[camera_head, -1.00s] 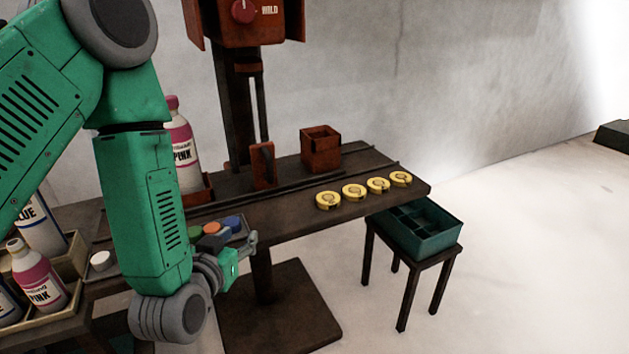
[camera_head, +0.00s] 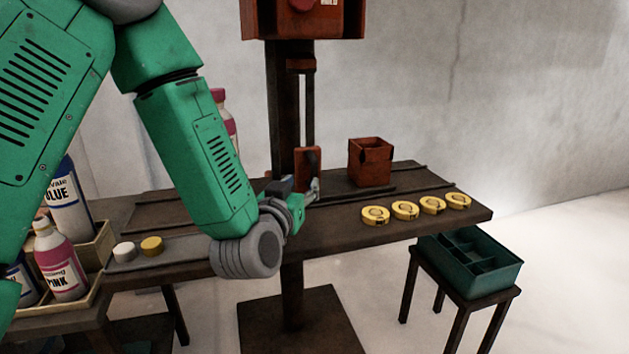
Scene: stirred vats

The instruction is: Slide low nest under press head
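The red press head (camera_head: 305,20) hangs high on a dark column above the bench (camera_head: 450,213). A red upright block (camera_head: 307,167) stands on the bench in front of the column. My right gripper is not in view.
Several yellow discs (camera_head: 405,210) line the bench's front right edge. A green divided tray (camera_head: 470,262) sits on a low stool at right. Bottles stand in a tan crate (camera_head: 98,249) at left, near a white cap (camera_head: 124,252) and a yellow cap (camera_head: 152,246).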

